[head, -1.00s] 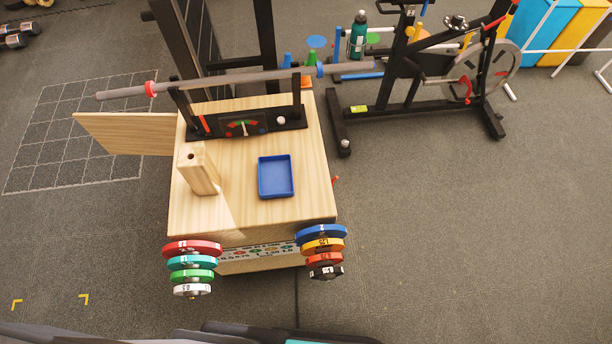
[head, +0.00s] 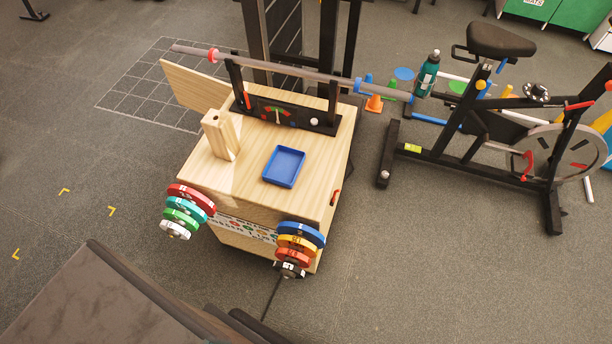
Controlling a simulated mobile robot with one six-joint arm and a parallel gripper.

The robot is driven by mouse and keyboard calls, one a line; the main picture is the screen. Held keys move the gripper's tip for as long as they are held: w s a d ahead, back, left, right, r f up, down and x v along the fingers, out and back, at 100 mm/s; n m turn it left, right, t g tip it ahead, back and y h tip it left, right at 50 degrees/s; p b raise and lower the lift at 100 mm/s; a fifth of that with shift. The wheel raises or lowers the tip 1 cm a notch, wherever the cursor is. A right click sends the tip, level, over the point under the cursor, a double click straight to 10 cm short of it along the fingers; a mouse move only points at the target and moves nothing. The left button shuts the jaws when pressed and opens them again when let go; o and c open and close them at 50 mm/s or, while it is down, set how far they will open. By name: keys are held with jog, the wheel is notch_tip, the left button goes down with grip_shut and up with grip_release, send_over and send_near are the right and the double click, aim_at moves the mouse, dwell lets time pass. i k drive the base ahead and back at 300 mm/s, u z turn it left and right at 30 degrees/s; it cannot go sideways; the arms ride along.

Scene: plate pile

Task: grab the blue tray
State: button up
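The blue tray (head: 284,167) is a shallow, empty, square-cornered tray. It lies flat on the light wooden top of a box-like stand (head: 318,178), right of the middle of that top. My gripper is not in view, and nothing touches the tray from above.
A wooden block (head: 222,137) stands left of the tray. Colored weight plates hang at the front left (head: 188,211) and front right (head: 298,249). An exercise bike (head: 500,130) stands at right.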

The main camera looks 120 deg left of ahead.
aim_at(282, 170)
jog(key=u, duration=0.15)
jog(key=i, duration=0.65)
jog(key=u, duration=0.95)
jog(key=k, duration=0.3)
jog(key=u, duration=3.45)
